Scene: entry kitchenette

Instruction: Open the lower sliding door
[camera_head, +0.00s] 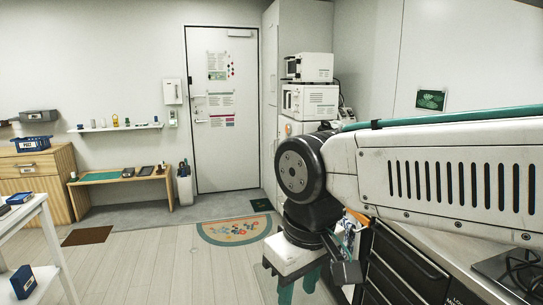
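No lower sliding door can be made out with certainty in this view. My gripper (299,287) hangs at the lower middle, beneath the white wrist block. Its two teal fingers point down with a gap between them, and I see nothing held there. The fingertips are close to the picture's bottom edge. To the right of the gripper is a dark-fronted cabinet (405,268) with horizontal handles, partly hidden behind my arm. The gripper appears apart from it.
A white table (42,232) with blue boxes stands at left. A wooden cabinet (40,176) and low bench (122,183) line the back wall beside a door (222,108). A hob (515,268) sits on the right counter. The floor at left centre is clear around a patterned mat (235,229).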

